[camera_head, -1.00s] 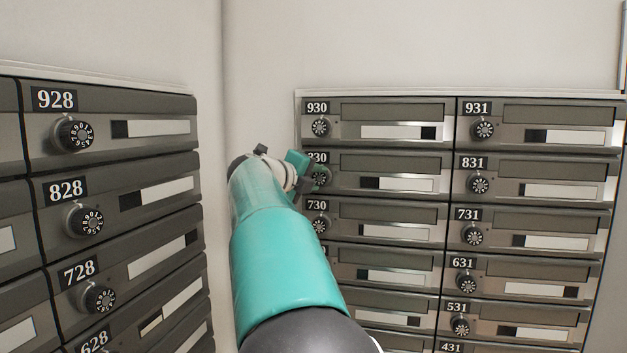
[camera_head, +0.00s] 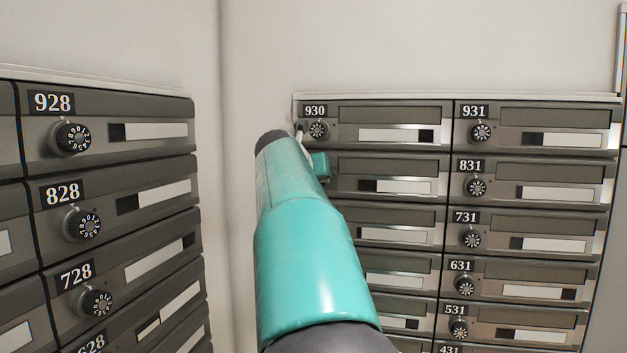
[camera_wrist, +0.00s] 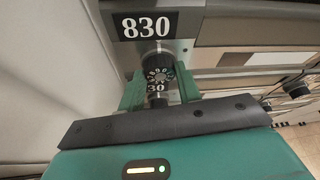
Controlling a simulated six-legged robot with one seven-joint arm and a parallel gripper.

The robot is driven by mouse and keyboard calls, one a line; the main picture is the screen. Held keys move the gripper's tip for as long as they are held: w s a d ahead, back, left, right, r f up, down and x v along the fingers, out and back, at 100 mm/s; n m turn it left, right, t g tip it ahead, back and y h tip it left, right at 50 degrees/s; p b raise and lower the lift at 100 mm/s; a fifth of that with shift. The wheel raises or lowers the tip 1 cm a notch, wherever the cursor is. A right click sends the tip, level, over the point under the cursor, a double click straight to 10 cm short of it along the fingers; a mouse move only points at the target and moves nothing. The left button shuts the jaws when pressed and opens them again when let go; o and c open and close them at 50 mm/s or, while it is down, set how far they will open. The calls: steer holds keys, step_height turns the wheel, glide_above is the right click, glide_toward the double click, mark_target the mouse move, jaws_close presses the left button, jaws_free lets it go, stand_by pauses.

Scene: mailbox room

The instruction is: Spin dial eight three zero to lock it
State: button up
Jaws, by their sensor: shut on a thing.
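The plate of mailbox 830 (camera_wrist: 146,26) shows clearly in the wrist view. Its black dial (camera_wrist: 157,72) with white digits sits just below the plate. My gripper (camera_wrist: 158,88) has one green finger on each side of the dial and is shut on it. In the head view my teal arm covers the 830 plate and dial. The door of mailbox 830 (camera_head: 395,168) shows to the right of my arm and looks flush with its neighbours. Part of the gripper (camera_head: 320,165) shows at the door's left edge.
Mailbox 930 (camera_head: 380,112) is directly above, with its own dial (camera_head: 318,131). Mailbox 831 (camera_head: 540,170) is to the right. Another bank with mailbox 828 (camera_head: 120,200) stands at the left, near the corner. The wall above is bare.

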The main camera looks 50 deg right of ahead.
steer(key=shift+m+t, duration=0.4)
steer(key=shift+m, duration=0.3)
steer(key=o, duration=1)
steer(key=shift+s, duration=0.1)
steer(key=v, duration=1.3)
steer(key=shift+s+a+r, duration=0.15)
steer(key=shift+s+r, duration=0.1)
steer(key=shift+r, duration=0.15)
